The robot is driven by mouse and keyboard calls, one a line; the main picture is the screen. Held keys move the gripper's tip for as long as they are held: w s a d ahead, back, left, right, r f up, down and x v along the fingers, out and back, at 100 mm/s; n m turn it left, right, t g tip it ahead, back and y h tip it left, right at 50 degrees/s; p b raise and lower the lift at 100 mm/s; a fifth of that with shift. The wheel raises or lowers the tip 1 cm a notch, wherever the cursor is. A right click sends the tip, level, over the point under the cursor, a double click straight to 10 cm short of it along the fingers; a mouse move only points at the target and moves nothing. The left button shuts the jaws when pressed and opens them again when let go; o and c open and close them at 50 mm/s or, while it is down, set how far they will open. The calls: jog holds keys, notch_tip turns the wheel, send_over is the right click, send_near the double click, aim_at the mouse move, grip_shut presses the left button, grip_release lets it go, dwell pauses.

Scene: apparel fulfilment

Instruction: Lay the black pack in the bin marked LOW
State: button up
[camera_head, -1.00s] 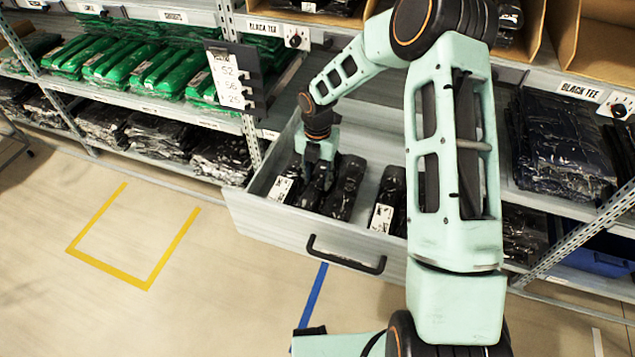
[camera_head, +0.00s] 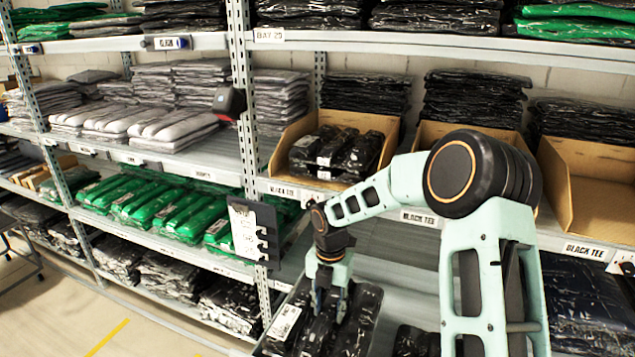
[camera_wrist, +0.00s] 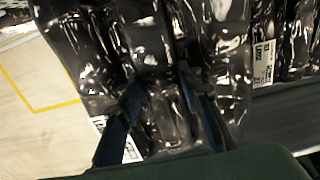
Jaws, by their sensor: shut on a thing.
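My gripper (camera_head: 328,298) is low in the head view, among glossy black packs in an open grey drawer. In the wrist view, its two blue fingers (camera_wrist: 158,100) are shut on a black pack (camera_wrist: 154,58) between them. Other black packs lie close on both sides, so I cannot tell whether the held one is clear of the drawer floor. More black packs (camera_head: 412,340) lie to the right in the drawer. Cardboard bins stand on the shelf above: the left one (camera_head: 281,158) holds black packs, the right one (camera_head: 590,205) looks empty. I cannot read LOW on any bin.
A hanging card holder (camera_head: 252,232) stands by the shelf post, left of my gripper. Green packs (camera_head: 150,205) fill the shelf at left. My forearm crosses in front of the middle bin (camera_head: 435,132). The shelf edge overhangs the drawer's back.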

notch_tip(320, 180, up, 13)
jog(key=p, duration=0.7)
jog(key=m+b, duration=0.8)
jog(key=m, duration=1.5)
send_near(370, 309)
jog(key=shift+w+a+f, duration=0.1)
jog(key=shift+a+f, duration=1)
jog(key=shift+a, duration=0.15)
jog(key=m, duration=0.1)
jog(key=d+m, duration=0.1)
jog(key=m, duration=0.1)
jog(key=shift+f, duration=0.3)
jog(key=m, duration=0.1)
jog(key=d+m+b, duration=0.1)
jog(key=m, duration=0.2)
jog(key=shift+d+f+m+b, duration=0.25)
jog(key=shift+f+m+b, duration=0.1)
jog(key=shift+f+m, duration=0.05)
jog(key=s+r+p, duration=0.4)
jog(key=r+p, duration=0.4)
jog(key=p, duration=0.2)
jog(key=s+r+p, duration=0.5)
jog(key=r+p, duration=0.4)
jog(key=p, duration=0.1)
jog(key=shift+m, duration=0.4)
jog(key=shift+d+f, duration=0.1)
